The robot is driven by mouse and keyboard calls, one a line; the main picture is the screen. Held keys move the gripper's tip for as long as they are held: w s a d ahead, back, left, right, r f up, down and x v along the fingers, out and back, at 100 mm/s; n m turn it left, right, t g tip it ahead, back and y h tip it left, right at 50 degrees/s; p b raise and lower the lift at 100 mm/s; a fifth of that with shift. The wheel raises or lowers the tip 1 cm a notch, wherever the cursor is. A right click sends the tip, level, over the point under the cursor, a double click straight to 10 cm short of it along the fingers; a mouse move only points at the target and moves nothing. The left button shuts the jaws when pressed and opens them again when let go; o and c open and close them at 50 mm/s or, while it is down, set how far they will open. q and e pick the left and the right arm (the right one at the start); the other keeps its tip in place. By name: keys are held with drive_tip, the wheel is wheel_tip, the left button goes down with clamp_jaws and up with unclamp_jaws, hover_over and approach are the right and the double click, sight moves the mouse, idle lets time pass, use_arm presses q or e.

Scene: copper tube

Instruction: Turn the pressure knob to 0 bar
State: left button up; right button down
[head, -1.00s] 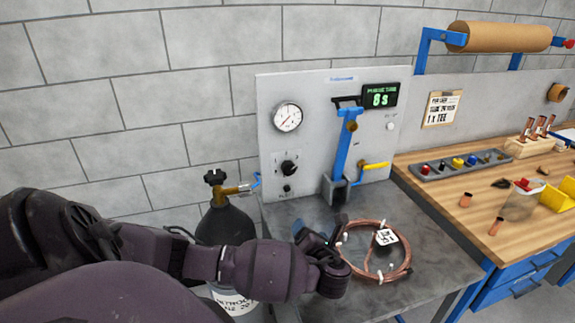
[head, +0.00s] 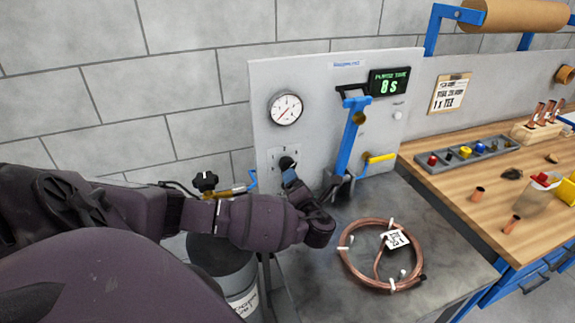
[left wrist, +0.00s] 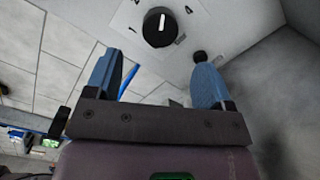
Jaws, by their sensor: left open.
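The black pressure knob (left wrist: 160,27) with a white pointer line sits on the panel, just beyond my left gripper's fingertips in the left wrist view. In the head view the knob (head: 287,162) is partly hidden by my left gripper (head: 291,176). In the left wrist view my left gripper (left wrist: 157,72) has its blue fingers spread wide with nothing between them. The knob looks apart from both fingers. The round pressure gauge (head: 286,108) is above the knob; its reading is too small to tell. My right gripper is not in view.
A smaller black knob (left wrist: 199,57) is close to one finger. A blue lever (head: 350,135) and yellow handle (head: 381,158) are right on the panel (head: 320,85). A copper coil (head: 350,262) lies on the grey bench. A gas cylinder (head: 222,262) stands below my arm.

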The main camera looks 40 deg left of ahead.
sight(288, 166)
use_arm(q)
drive_tip(key=x, duration=0.9)
drive_tip(key=shift+c, duration=0.4)
drive_tip(key=c, duration=0.8)
drive_tip(key=shift+c, duration=0.2)
